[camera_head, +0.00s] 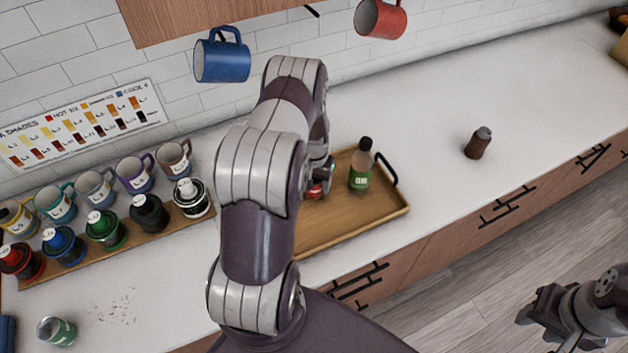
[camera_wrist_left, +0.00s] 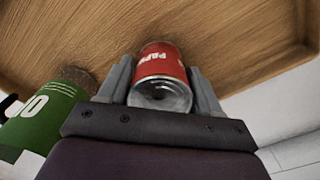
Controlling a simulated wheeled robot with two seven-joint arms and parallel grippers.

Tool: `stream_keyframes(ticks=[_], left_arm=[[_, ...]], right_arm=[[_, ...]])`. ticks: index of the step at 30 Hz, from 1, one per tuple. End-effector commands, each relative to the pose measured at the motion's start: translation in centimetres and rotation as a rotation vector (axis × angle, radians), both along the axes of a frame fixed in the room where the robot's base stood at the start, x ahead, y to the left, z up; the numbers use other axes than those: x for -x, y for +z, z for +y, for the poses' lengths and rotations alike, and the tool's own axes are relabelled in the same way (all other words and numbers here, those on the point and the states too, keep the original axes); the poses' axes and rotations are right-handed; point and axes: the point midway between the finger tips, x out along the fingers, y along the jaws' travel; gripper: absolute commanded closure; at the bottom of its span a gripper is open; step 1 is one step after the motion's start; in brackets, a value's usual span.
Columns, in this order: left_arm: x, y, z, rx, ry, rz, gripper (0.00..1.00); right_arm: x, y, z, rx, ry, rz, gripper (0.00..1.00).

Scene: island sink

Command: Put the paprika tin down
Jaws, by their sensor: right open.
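The paprika tin (camera_wrist_left: 162,68) has a red label with white lettering and a metal end. In the left wrist view it sits between the two fingers of my left gripper (camera_wrist_left: 160,80), which is shut on it. In the head view a bit of the red tin (camera_head: 315,190) shows beside my left arm, over the wooden tray (camera_head: 340,232). I cannot tell whether the tin touches the tray. My left arm hides much of the tray's left part. My right gripper (camera_head: 532,312) is open and empty at the lower right, over the floor.
A green-labelled bottle (camera_head: 361,172) stands on the tray, close to the left gripper (camera_wrist_left: 45,112). A brown shaker (camera_head: 478,143) stands on the counter to the right. Several mugs and paint-like jars line the left. Blue (camera_head: 222,60) and red (camera_head: 380,17) mugs hang above.

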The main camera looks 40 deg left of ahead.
Motion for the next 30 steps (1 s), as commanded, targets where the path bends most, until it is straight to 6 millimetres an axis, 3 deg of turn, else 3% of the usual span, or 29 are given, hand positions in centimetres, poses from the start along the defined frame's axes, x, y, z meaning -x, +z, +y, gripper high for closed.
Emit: stream_keyframes(ticks=[11, 14, 24, 30], left_arm=[[0.0, 0.6, 0.0, 0.000, 0.000, 0.000, 0.18], [-0.1, 1.3, 0.0, -0.001, 0.000, -0.003, 0.18], [-0.1, 9.0, 0.0, -0.002, 0.000, -0.004, 0.18], [0.0, 12.0, -0.2, -0.001, -0.004, -0.003, 0.18]], right_arm=[[0.0, 0.5, 0.0, 0.000, 0.000, 0.000, 0.57], [0.0, -0.4, 0.0, 0.000, 0.000, 0.000, 0.57], [0.0, -3.1, 0.0, 0.000, 0.000, 0.000, 0.57], [0.0, -3.6, 0.0, 0.000, 0.000, 0.000, 0.57]])
